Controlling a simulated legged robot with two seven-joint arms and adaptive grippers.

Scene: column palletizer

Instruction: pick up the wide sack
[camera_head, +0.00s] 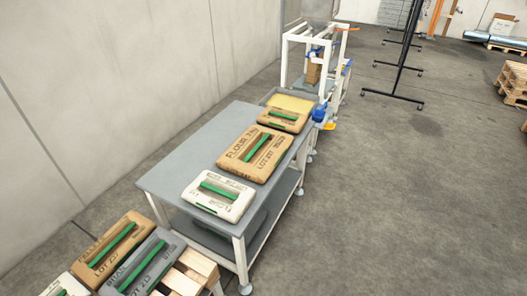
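Three sacks with green straps lie flat in a row on the grey table (178,160). The middle one, a brown sack marked FLOUR (237,146), is the largest of the three and looks the widest. A white sack (230,210) lies in front of it, at the near end. A smaller brown sack (292,124) lies behind it, at the far end. Neither of my grippers shows in the head view.
A wooden pallet (199,264) at the bottom left bears several sacks, including a brown one (98,256) and a grey one (152,247). A white-framed machine (287,60) stands behind the table. A wall runs along the left. The floor (400,190) to the right is clear.

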